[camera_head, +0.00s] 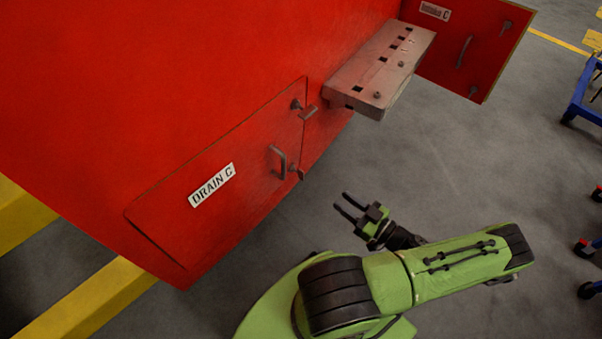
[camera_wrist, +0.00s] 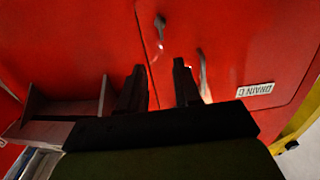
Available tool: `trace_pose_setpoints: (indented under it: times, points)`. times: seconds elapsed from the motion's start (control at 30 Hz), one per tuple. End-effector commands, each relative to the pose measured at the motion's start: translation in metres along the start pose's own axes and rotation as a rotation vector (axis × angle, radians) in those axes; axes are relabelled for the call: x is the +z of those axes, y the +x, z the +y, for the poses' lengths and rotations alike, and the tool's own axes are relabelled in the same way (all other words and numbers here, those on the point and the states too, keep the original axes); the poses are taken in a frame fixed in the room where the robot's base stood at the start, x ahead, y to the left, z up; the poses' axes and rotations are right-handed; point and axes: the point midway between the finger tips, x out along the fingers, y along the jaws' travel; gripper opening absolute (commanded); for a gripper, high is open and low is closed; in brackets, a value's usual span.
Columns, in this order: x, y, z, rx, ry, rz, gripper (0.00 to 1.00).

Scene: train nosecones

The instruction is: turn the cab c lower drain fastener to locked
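The red DRAIN C panel (camera_head: 235,200) is closed against the red cab side. Its lower fastener (camera_head: 297,173) is a small dark lever at the panel's right edge; its exact angle is hard to tell. The upper fastener (camera_head: 304,109) sits above it on the same edge. My gripper (camera_head: 343,203) is open and empty, to the right of and apart from the lower fastener. In the wrist view, where the label appears inverted, a fastener (camera_wrist: 160,27), apparently the lower one, shows beyond my open fingers (camera_wrist: 160,82).
A curved handle (camera_head: 279,160) stands out from the panel just left of the lower fastener. A pale step (camera_head: 375,75) juts out above right. An open red door (camera_head: 475,45) hangs beyond it. Grey floor (camera_head: 440,150) is clear to the right.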

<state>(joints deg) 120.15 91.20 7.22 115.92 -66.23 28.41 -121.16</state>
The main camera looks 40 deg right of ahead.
Motion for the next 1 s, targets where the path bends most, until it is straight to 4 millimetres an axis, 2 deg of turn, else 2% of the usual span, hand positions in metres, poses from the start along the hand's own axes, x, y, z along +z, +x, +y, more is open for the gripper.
trace_pose_setpoints:
  times: [0.4, 0.53, 0.7, 0.93, 1.0]
  points:
    - [0.002, 0.104, -0.003, -0.011, 0.005, 0.0, 0.33]
    - [0.002, 0.13, -0.003, -0.01, 0.005, -0.001, 0.33]
    - [0.001, 0.145, -0.003, -0.008, 0.006, -0.004, 0.33]
    - [0.0, 0.146, -0.003, -0.007, 0.006, -0.004, 0.33]
    - [0.0, 0.146, -0.003, -0.007, 0.006, -0.004, 0.24]
